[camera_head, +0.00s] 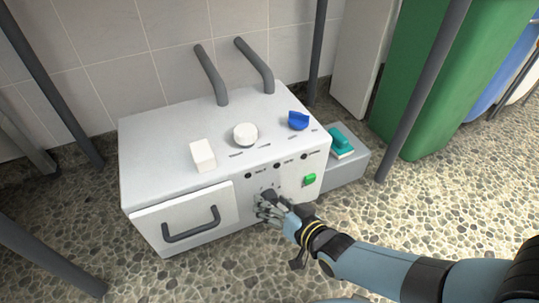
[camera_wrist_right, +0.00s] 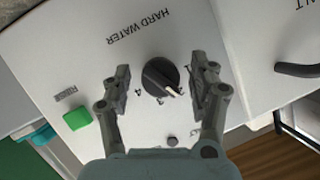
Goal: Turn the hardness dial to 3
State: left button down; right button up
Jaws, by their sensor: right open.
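The hardness dial (camera_wrist_right: 158,74) is a round black knob with a white pointer, under the upside-down words HARD WATER in the right wrist view. Small numerals sit around its lower side. The pointer slants to the lower right; I cannot tell exactly which numeral it meets. My right gripper (camera_wrist_right: 165,80) is open, with one finger on each side of the dial and gaps showing between. In the head view, my right gripper (camera_head: 268,207) is at the front of the white machine (camera_head: 160,195) and mostly hides the dial. My left gripper is not in view.
A green button (camera_head: 309,179) is right of the dial in the head view. A drawer front with a dark handle (camera_head: 191,229) is on the left. The top bears a white block (camera_head: 203,155), a white knob (camera_head: 245,134) and a blue knob (camera_head: 298,120). Dark poles stand around.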

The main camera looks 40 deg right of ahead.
jog(key=shift+c, duration=0.3)
jog(key=c, duration=1.1)
jog(key=shift+o, duration=0.2)
jog(key=shift+m, duration=0.3)
jog(key=shift+m+t+y, duration=0.6)
jog(key=shift+m+y, duration=0.3)
jog(key=shift+m, duration=0.3)
jog(key=m+t+y, duration=0.1)
jog(key=m, duration=0.3)
jog(key=shift+f+t, duration=0.1)
jog(key=shift+t, duration=0.3)
jog(key=shift+m, duration=0.3)
jog(key=o, duration=1.1)
